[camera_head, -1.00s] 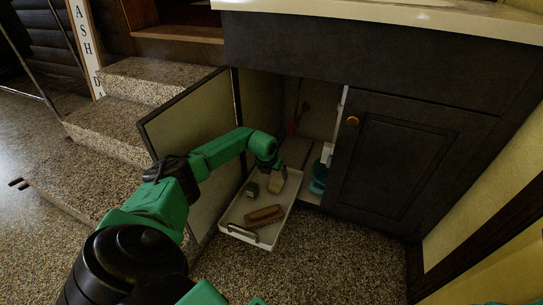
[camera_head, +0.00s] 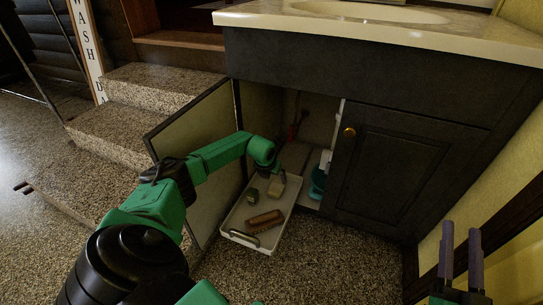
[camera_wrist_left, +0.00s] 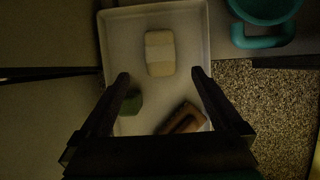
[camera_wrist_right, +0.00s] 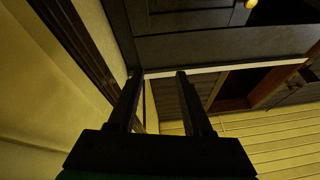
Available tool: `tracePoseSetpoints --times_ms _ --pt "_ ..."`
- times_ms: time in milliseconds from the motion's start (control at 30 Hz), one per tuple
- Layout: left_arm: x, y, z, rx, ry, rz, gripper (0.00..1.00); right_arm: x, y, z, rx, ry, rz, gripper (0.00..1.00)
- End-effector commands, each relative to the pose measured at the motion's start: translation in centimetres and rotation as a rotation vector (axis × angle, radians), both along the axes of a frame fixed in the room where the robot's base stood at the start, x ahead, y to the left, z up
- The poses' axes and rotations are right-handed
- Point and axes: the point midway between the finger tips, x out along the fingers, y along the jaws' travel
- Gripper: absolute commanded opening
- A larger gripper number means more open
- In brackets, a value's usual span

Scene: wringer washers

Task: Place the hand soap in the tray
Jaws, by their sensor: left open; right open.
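The hand soap, which looks like a pale cream bar (camera_wrist_left: 159,53), lies inside the white tray (camera_wrist_left: 203,40) toward its far end. In the head view the bar (camera_head: 276,188) shows in the tray (camera_head: 240,238) just below my left gripper (camera_head: 276,172). In the left wrist view my left gripper (camera_wrist_left: 160,76) is open, with the bar beyond and between its fingertips, apart from both. My right gripper (camera_head: 460,225) is open and empty at the lower right, fingers pointing up; it also shows in the right wrist view (camera_wrist_right: 157,74).
A brown brush (camera_head: 265,221) and a small green block (camera_head: 252,194) also lie in the tray. The tray stands partly in the open cabinet, beside its open door (camera_head: 205,150). A teal container (camera_head: 318,182) is at the right. Speckled floor (camera_head: 340,245) in front is clear.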

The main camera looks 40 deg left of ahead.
Motion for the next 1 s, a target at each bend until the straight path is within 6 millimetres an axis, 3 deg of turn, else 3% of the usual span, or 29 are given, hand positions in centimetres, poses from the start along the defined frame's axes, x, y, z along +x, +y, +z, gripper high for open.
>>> tracePoseSetpoints --times_ms 267,600,1000 --pt "-0.2 -0.1 0.6 0.0 0.0 0.0 1.0 -1.4 0.7 -7.1 -0.036 0.213 0.029 0.5" --pt "-0.4 -0.1 1.1 0.0 0.0 0.0 1.0 -4.8 1.4 -15.2 -0.073 0.456 0.065 0.5" --pt "-0.6 -0.2 1.6 0.0 0.0 0.0 1.0 -10.2 1.7 -22.6 -0.106 0.698 0.106 0.5"
